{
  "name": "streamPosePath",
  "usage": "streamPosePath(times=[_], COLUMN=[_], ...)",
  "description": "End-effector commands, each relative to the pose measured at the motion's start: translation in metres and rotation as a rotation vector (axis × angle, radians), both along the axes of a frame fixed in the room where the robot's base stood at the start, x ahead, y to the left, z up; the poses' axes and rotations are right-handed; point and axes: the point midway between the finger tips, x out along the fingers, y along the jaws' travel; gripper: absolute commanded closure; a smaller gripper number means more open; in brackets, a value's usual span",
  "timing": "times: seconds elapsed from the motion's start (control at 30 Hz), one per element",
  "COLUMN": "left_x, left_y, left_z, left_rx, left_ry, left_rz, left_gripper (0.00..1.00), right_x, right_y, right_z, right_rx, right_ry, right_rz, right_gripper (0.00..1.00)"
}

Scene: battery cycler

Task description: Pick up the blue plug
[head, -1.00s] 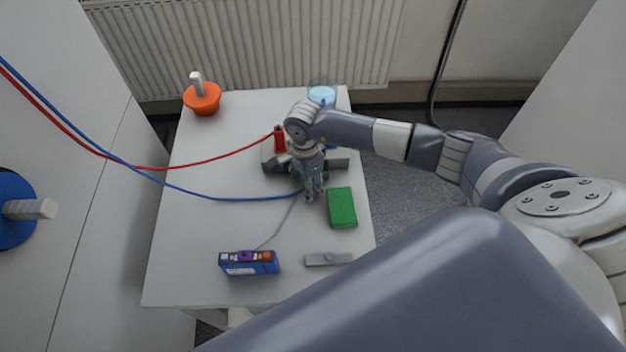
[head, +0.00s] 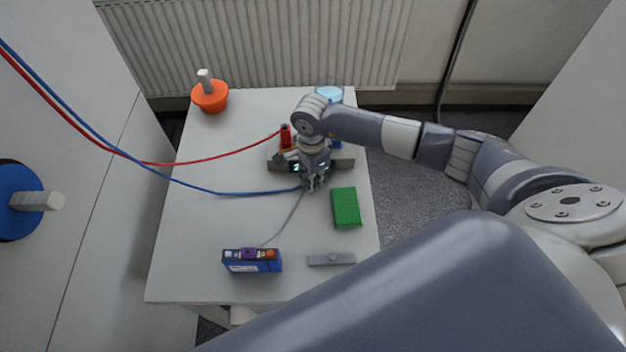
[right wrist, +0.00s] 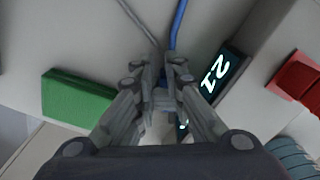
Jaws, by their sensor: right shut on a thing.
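My right gripper (head: 315,187) is shut at the near side of a dark device (head: 343,164) on the white table. In the right wrist view its fingertips (right wrist: 165,72) close around the end of a blue cable (right wrist: 178,28). The blue plug itself is mostly hidden by the fingers. In the head view the blue cable (head: 225,193) runs from the upper left down to these fingertips. A lit display (right wrist: 217,75) on the device stands just right of the fingers in the wrist view. My left gripper is not in view.
A red plug (head: 285,136) with a red cable (head: 190,162) stands at the device. A green block (head: 346,207) lies close to the right gripper.

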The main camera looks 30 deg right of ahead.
Motion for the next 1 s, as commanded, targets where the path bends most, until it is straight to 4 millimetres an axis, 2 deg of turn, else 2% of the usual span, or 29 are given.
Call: streamPosePath(times=[0.2, 0.8, 1.0], left_x=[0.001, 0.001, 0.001], left_y=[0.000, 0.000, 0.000], left_z=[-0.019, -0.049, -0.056], left_rx=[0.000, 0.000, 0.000], left_ry=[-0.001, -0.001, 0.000], left_rz=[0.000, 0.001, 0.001], left_gripper=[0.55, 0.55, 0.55], right_x=[0.002, -0.113, -0.141], right_y=[0.000, 0.015, 0.019], right_z=[0.027, 0.036, 0.039], right_rx=[0.000, 0.000, 0.001], right_ry=[-0.008, 0.000, 0.000], right_rz=[0.003, 0.005, 0.002], right_gripper=[1.00, 1.00, 1.00])
